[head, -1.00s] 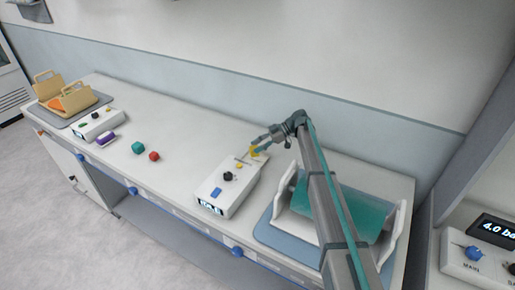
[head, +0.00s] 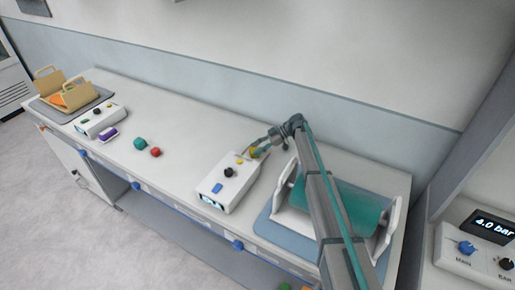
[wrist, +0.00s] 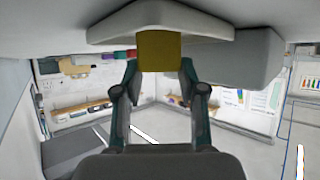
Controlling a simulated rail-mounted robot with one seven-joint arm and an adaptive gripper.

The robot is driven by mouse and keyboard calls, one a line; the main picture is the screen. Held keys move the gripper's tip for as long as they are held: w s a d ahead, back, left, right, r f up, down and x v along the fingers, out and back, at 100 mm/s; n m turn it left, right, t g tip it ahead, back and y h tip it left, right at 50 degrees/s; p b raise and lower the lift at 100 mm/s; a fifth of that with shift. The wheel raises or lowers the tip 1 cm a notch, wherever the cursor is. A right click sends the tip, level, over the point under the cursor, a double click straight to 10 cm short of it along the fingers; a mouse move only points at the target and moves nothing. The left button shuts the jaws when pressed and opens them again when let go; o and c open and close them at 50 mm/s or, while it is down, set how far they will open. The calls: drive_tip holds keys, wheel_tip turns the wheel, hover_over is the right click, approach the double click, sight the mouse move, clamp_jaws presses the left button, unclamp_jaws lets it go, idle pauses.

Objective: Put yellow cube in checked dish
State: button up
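The yellow cube (wrist: 159,51) fills the space between my fingertips in the wrist view, with a finger against each side. In the head view the yellow cube (head: 254,153) is a small patch at the far end of the white control box (head: 225,185). My gripper (head: 262,149) reaches it from the right; it also shows in the wrist view (wrist: 160,66). The fingers lean inward and look shut on the cube. I cannot tell whether the cube touches the box. I cannot make out a checked dish in either view.
A teal roller (head: 345,205) in a white frame stands right of the box. A red piece (head: 155,152), a teal piece (head: 140,144) and a purple piece (head: 108,133) lie to the left. A tan holder (head: 73,97) stands at the far left.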

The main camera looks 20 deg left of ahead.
drive_tip(key=o, duration=0.4)
drive_tip(key=shift+r+p, duration=0.2)
drive_tip(key=shift+p, duration=0.1)
drive_tip(key=shift+b+v, duration=3.3)
drive_tip(key=shift+v, duration=2.65)
drive_tip(key=shift+d+f, duration=0.15)
